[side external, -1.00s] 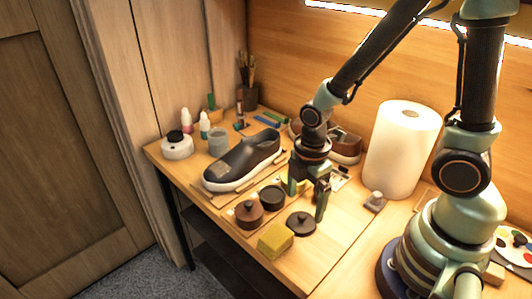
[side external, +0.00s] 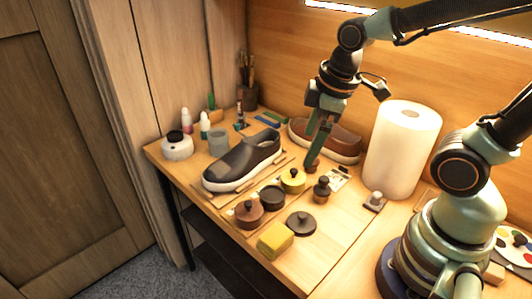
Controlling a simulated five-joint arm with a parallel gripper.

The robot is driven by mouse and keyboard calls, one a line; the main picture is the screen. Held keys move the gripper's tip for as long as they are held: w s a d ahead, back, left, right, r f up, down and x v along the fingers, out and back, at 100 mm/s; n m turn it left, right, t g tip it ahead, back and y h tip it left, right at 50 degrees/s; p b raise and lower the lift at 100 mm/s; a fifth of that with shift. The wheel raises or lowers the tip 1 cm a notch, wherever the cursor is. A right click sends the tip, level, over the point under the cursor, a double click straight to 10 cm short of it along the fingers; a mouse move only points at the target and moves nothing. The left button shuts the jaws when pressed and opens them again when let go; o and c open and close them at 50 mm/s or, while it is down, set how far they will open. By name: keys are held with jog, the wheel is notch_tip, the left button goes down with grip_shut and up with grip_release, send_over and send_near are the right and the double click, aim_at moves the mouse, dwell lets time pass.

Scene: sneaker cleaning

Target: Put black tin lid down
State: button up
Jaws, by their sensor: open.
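The black tin lid (side external: 301,223), a dark disc with a knob on top, lies on the table between the yellow sponge and the dark bottle. The open black tin (side external: 272,197) stands to its upper left, its dark inside showing. My gripper (side external: 314,152) is open, up and behind the lid, apart from it. Its fingers point down in front of the brown shoe and line up in this view, so the gap between them is hard to see. A small brown object (side external: 312,167) shows just below the fingertips; I cannot tell whether they touch it.
A brown tin (side external: 249,213), yellow tin (side external: 293,180), dark bottle (side external: 321,190) and yellow sponge (side external: 275,240) crowd around the lid. A dark sneaker (side external: 243,162) lies behind left, a brown shoe (side external: 325,141) behind. A paper roll (side external: 402,150) stands right. The table's front right is clear.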

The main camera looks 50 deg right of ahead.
jog(key=r+m+t, duration=0.1)
jog(key=m, duration=0.1)
jog(key=d+r+m, duration=0.1)
jog(key=r+m, duration=0.1)
jog(key=m, duration=0.1)
jog(key=d+r+m+t, duration=0.1)
jog(key=r+m, duration=0.1)
jog(key=shift+r+t, duration=0.25)
jog(key=shift+t, duration=0.05)
